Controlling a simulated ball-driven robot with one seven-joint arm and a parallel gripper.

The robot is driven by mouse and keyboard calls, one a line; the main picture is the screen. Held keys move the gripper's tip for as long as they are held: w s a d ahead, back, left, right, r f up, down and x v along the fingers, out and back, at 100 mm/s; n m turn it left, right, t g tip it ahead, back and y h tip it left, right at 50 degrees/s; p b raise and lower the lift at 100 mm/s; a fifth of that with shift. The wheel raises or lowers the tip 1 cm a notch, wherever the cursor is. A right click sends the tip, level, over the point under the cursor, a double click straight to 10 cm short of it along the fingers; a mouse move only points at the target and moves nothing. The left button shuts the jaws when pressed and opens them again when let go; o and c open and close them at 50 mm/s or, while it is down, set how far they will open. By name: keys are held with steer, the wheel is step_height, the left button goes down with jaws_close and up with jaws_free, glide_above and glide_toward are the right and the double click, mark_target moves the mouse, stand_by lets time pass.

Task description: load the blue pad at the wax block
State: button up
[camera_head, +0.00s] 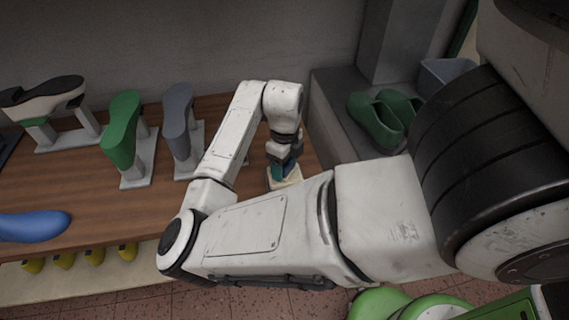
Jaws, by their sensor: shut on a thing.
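My gripper (284,159) points down near the right end of the wooden bench. It is shut on a small blue-teal pad (277,173), which is largely hidden by the gripper. The pad is right at a pale cream wax block (290,181) on the bench. The pad seems to meet the block's top, but I cannot tell whether they touch. My forearm covers the front of the block.
On the wooden bench (90,190) stand a green last (122,128), a grey last (178,119) and a black-soled shoe (42,97). A blue last (33,227) lies at front left. Green clogs (376,122) sit on a grey ledge at right.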

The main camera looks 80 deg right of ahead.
steer(key=shift+r+p, duration=2.25)
steer(key=shift+r, duration=1)
